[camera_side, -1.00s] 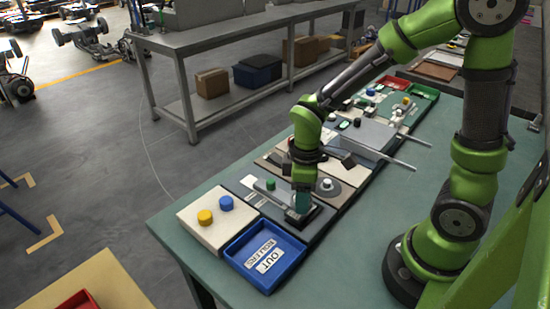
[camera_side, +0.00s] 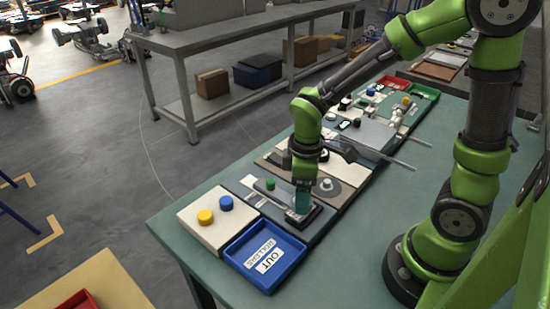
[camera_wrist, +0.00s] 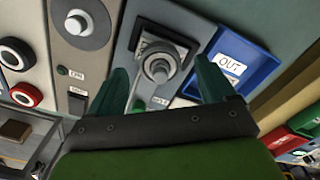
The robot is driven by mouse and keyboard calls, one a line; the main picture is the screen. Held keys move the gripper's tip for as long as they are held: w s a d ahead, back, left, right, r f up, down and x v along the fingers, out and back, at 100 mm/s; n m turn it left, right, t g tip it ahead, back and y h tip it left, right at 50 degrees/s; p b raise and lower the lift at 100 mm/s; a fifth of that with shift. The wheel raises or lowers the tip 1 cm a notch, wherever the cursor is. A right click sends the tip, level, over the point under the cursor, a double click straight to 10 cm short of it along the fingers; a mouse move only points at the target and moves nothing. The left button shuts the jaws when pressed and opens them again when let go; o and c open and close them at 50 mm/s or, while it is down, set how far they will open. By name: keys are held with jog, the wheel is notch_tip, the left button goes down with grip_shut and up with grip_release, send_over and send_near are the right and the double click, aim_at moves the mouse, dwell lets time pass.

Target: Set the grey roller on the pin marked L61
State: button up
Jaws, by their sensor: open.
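The grey roller (camera_wrist: 160,66) is a ring around a silver-topped pin on a dark square plate in the wrist view. It appears seated there, between and beyond my fingertips. A thin grey bar runs from it towards a green peg (camera_wrist: 139,104), which also shows in the side view (camera_side: 270,184). A small label (camera_wrist: 160,101) is beside the bar; its text is too small to read surely. My gripper (camera_wrist: 166,78) is open, with its teal fingers apart on both sides of the roller. In the side view my gripper (camera_side: 302,203) hides most of the roller.
A blue OUT tray (camera_side: 240,258) is just in front. A pale board with yellow (camera_side: 205,217) and blue (camera_side: 226,203) caps is to its left. A silver knob (camera_side: 327,184) stands close to the right of my gripper. Bare green table lies to the right.

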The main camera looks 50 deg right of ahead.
notch_tip(320, 180, up, 16)
jog(key=shift+f, duration=0.25)
notch_tip(320, 180, up, 7)
dwell(0.9)
dwell(0.5)
jog(key=s+d+f+m+t+y, duration=0.1)
jog(key=s+f+m+t, duration=0.4)
jog(key=m, duration=0.5)
jog(key=shift+s+f+m+t+y, duration=0.15)
jog(key=shift+f+m+t+y, duration=0.35)
jog(key=shift+t, duration=0.6)
